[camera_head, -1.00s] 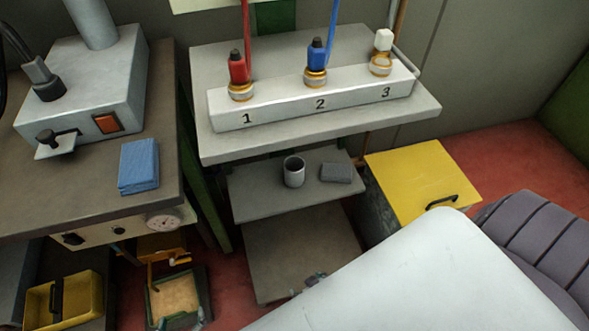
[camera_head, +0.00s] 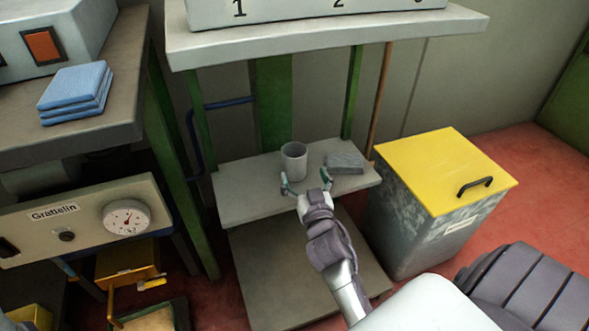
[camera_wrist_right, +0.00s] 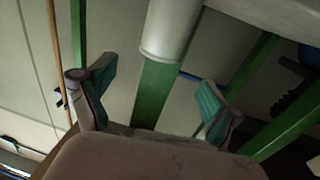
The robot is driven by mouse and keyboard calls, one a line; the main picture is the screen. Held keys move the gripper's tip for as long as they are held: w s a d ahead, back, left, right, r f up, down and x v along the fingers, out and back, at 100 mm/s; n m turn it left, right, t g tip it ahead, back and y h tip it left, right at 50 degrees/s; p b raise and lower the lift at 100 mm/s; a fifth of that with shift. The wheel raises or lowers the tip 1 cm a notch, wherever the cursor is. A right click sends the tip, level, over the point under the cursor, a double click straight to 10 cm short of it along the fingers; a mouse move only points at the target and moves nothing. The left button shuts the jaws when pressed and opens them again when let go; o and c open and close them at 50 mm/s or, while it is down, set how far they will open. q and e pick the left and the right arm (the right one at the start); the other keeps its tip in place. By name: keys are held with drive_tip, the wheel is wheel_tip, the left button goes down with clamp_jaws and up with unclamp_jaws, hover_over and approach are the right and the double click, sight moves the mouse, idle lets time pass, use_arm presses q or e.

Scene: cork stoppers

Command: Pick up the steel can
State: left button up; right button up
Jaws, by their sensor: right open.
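The steel can (camera_head: 293,160), a plain grey open-topped cylinder, stands upright on the upper of two low shelves. My right gripper (camera_head: 305,184) is open and empty, at the front edge of that shelf. Its fingers point at the can, which is just beyond them and slightly to the left. In the right wrist view, which looks upside down, the can (camera_wrist_right: 172,32) shows above and beyond the two spread green-padded fingers (camera_wrist_right: 158,84). A gap seems to remain between fingers and can. My left gripper is not in view.
A grey folded cloth or sponge-like block (camera_head: 345,162) lies right of the can on the shelf (camera_head: 245,190). A yellow-lidded bin (camera_head: 445,170) stands right; a dark bench with blue cloths (camera_head: 74,92) is left.

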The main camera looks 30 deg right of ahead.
sight(295, 151)
drive_tip(key=b+x, duration=0.1)
drive_tip(key=x, duration=0.8)
drive_tip(key=shift+w+b, duration=0.3)
drive_tip(key=shift+b, duration=0.1)
drive_tip(key=c, duration=1.4)
drive_tip(key=shift+c, duration=0.2)
drive_tip(key=shift+r, duration=0.15)
